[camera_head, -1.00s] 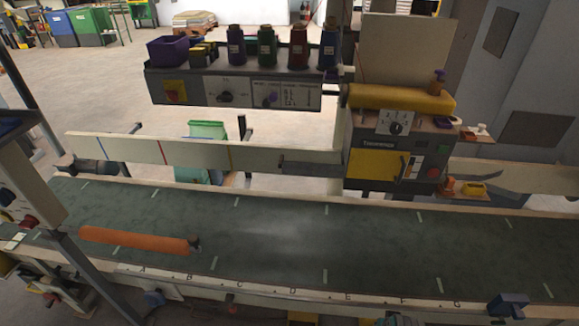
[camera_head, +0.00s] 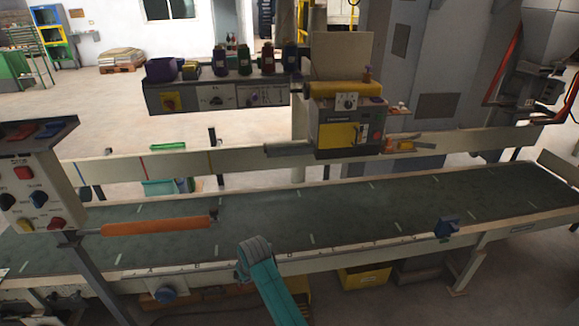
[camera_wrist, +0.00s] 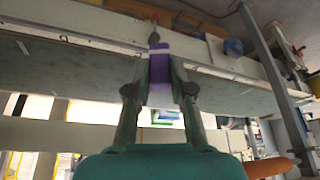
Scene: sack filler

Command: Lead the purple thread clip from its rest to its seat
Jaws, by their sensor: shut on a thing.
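In the wrist view my gripper (camera_wrist: 160,84) is shut on a purple block with a pale band near its tip, which I take as the purple thread clip (camera_wrist: 160,68). The fingers press on both sides of it and hide part of its flanks. The clip is held in the air, with the dark green conveyor belt behind it. In the head view my teal arm shows at the bottom centre, but the clip cannot be made out there. I cannot tell which part is the clip's seat.
The conveyor belt (camera_head: 340,212) runs across, with an orange padded bar (camera_head: 155,226) over its left part. Behind it stands the sewing machine head (camera_head: 345,130). A shelf with thread spools (camera_head: 245,62) and a purple bin (camera_head: 160,70) is left of it. A control panel (camera_head: 38,185) stands at left.

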